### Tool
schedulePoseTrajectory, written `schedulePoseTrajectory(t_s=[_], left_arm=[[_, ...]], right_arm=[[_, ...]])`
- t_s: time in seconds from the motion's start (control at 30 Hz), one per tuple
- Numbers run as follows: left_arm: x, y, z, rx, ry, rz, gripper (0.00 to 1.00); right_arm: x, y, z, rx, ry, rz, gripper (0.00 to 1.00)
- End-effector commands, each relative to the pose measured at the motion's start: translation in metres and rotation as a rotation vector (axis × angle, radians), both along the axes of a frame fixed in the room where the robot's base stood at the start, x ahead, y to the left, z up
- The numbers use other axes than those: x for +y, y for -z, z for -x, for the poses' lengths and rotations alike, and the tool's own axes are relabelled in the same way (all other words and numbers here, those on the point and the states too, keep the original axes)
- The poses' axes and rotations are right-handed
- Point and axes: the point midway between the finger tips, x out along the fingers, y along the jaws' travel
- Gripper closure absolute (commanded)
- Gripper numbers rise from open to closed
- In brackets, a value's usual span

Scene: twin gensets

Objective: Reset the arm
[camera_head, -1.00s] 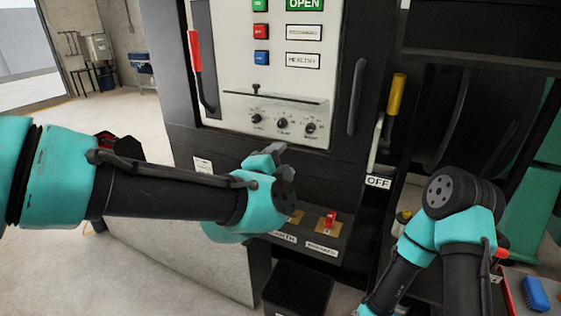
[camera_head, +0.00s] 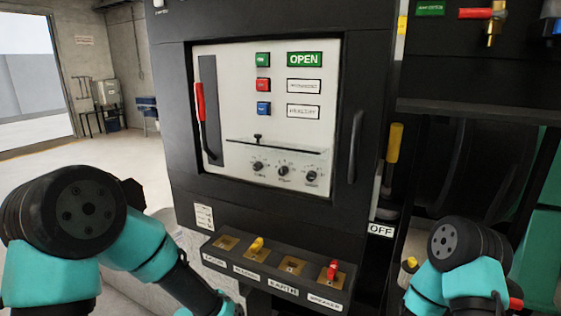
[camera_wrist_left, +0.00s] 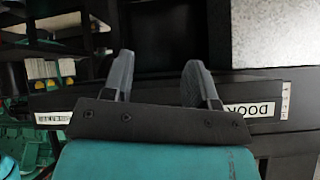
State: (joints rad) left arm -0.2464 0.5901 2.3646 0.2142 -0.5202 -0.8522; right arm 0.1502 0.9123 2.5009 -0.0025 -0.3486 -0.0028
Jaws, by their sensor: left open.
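My left arm (camera_head: 150,250) comes in from the left in the head view and bends down past the cabinet's lower left corner. Its gripper is out of sight there. In the left wrist view my left gripper (camera_wrist_left: 158,82) is open, with its two dark fingers apart and nothing between them. My right arm (camera_head: 460,260) is bent at the lower right of the head view, and its gripper does not show.
The black cabinet (camera_head: 180,120) bears a pale panel (camera_head: 230,120) with a red-handled lever (camera_head: 200,105), buttons and knobs. A ledge with labelled sockets (camera_head: 290,266) juts out below, holding a yellow and a red key. A yellow-handled lever (camera_head: 394,145) stands at right.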

Motion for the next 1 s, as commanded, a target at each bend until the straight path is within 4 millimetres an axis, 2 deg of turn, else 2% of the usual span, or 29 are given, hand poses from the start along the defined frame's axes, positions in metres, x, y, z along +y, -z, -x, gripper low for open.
schedulePoseTrajectory(t_s=[0.03, 0.2, 0.3, 0.4, 0.5, 0.6, 1.0], left_arm=[[0.014, 0.028, 0.012, 0.090, -0.054, 0.030, 0.47], [0.052, 0.108, 0.061, 0.391, -0.266, 0.153, 0.47], [0.071, 0.150, 0.098, 0.569, -0.409, 0.220, 0.47], [0.084, 0.180, 0.134, 0.723, -0.543, 0.275, 0.47], [0.091, 0.199, 0.159, 0.829, -0.641, 0.309, 0.47], [0.094, 0.206, 0.172, 0.880, -0.691, 0.327, 0.47], [0.094, 0.207, 0.174, 0.889, -0.701, 0.330, 0.47]], right_arm=[[0.000, 0.000, 0.000, 0.000, 0.000, 0.000, 0.57], [0.000, 0.000, 0.000, 0.000, 0.000, 0.000, 0.57], [0.000, 0.000, 0.000, 0.000, 0.000, 0.000, 0.57], [0.000, 0.000, 0.000, 0.000, 0.000, 0.000, 0.57], [0.000, 0.000, 0.000, 0.000, 0.000, 0.000, 0.57], [0.000, 0.000, 0.000, 0.000, 0.000, 0.000, 0.57], [0.000, 0.000, 0.000, 0.000, 0.000, 0.000, 0.57]])
